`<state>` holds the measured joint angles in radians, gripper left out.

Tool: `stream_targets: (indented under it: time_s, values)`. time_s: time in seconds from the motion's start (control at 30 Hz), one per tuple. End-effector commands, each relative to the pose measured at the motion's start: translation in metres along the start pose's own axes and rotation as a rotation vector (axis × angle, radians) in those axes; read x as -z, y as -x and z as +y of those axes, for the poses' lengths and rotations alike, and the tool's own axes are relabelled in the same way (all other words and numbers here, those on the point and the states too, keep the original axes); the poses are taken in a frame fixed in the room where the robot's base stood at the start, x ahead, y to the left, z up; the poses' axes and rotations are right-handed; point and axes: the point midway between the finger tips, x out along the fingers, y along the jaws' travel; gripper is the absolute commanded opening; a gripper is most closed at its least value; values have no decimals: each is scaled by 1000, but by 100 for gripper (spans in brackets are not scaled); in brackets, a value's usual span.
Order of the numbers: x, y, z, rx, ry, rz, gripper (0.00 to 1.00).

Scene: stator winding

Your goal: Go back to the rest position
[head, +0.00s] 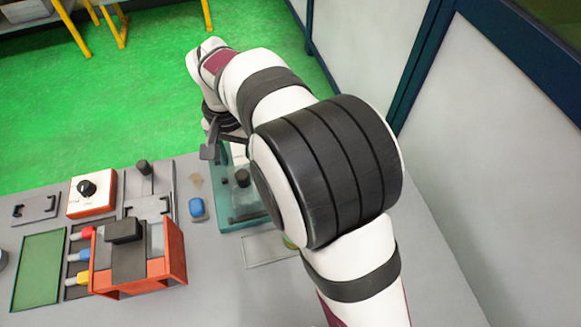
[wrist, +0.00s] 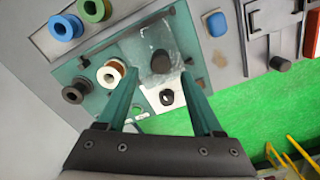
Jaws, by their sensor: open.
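My gripper (wrist: 160,74) is open, its two green fingers apart with nothing held between them. In the wrist view it is over a teal fixture (wrist: 67,74) with a clear cover and a black knob (wrist: 166,97). A white spool with copper wire (wrist: 111,73) and a black spool (wrist: 75,91) sit at its left side. In the head view my gripper (head: 212,150) is beside the fixture (head: 240,222), partly hidden by my arm. I cannot tell its exact height above the fixture.
A blue spool (wrist: 66,27) and a green spool (wrist: 94,8) lie in a tray. A blue block (head: 198,208), a switch box (head: 92,192) and an orange-red holder (head: 173,252) stand left of the fixture. A green mat (head: 38,268) lies farther left. A wall is at right.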

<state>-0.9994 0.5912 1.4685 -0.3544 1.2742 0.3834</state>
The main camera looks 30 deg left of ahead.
Motion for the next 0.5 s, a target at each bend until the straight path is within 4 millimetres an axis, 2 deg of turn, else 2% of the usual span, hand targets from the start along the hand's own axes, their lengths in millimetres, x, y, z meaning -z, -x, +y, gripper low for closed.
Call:
stream_targets:
  time_s: [0.27, 0.33, 0.37, 0.43, 0.47, 0.5]
  values:
    - [0, 0, 0, 0, 0, 0, 68]
    - [2, 3, 6, 2, -10, 0, 68]
    - [3, 7, 14, 4, -23, -1, 68]
    - [6, 25, 53, 13, -85, -7, 68]
    - [6, 35, 78, 20, -124, -11, 68]
    - [0, 49, 115, 30, -186, -18, 68]
